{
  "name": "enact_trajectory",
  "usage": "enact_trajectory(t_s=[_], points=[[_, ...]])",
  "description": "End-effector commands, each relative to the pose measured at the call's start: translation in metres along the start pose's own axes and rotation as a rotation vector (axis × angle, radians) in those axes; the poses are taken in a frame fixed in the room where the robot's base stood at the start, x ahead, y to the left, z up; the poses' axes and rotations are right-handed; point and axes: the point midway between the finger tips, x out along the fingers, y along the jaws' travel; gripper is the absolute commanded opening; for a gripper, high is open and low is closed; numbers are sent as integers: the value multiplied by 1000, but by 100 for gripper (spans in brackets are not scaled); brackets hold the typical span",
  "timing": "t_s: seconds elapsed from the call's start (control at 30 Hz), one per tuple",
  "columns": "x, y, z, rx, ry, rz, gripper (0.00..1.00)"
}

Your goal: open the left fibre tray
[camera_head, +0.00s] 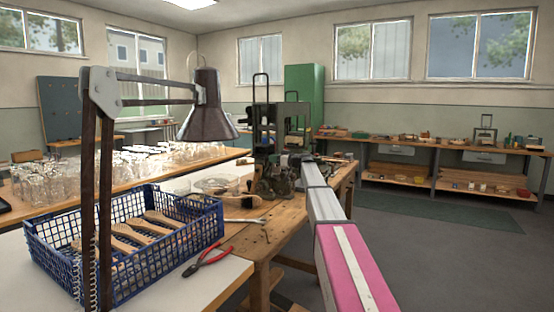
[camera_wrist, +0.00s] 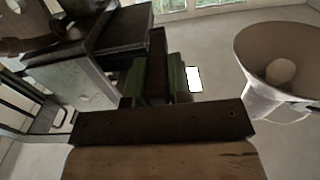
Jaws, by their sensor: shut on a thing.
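The left fibre tray cannot be told apart in either view. A dark and green machine (camera_head: 275,150) stands on the wooden bench (camera_head: 280,228), and my arm reaches from the lower right up to its right side. The end of the arm is too small and covered to make out, and I cannot see my gripper's fingertips. In the wrist view, a dark bar (camera_wrist: 160,122) with two small screws lies across the lower middle, above a wooden surface (camera_wrist: 165,163). Dark and green machine parts (camera_wrist: 120,35) show beyond it. What my gripper touches is hidden.
A lamp (camera_head: 208,105) hangs over the bench; its shade (camera_wrist: 282,55) is at right in the wrist view. A blue basket (camera_head: 125,250) of wooden brush bodies and red pliers (camera_head: 208,262) are at front left. Glass jars (camera_head: 140,165) stand behind. The floor at right is clear.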

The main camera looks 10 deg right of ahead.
Motion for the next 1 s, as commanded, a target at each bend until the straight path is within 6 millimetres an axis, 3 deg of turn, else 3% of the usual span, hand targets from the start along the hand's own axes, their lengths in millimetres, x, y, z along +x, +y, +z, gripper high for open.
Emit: enact_trajectory(t_s=[0.03,0.2,0.4,0.73,0.77,0.8,1.0], points=[[-2,-21,1,0,0,-2,0],[-2,-73,0,1,1,-3,0],[-2,-111,0,0,1,-2,0],[0,-114,0,1,1,-5,0],[0,-114,0,1,1,-5,29],[0,-115,0,1,1,-6,42],[0,-113,0,1,1,-3,45]])
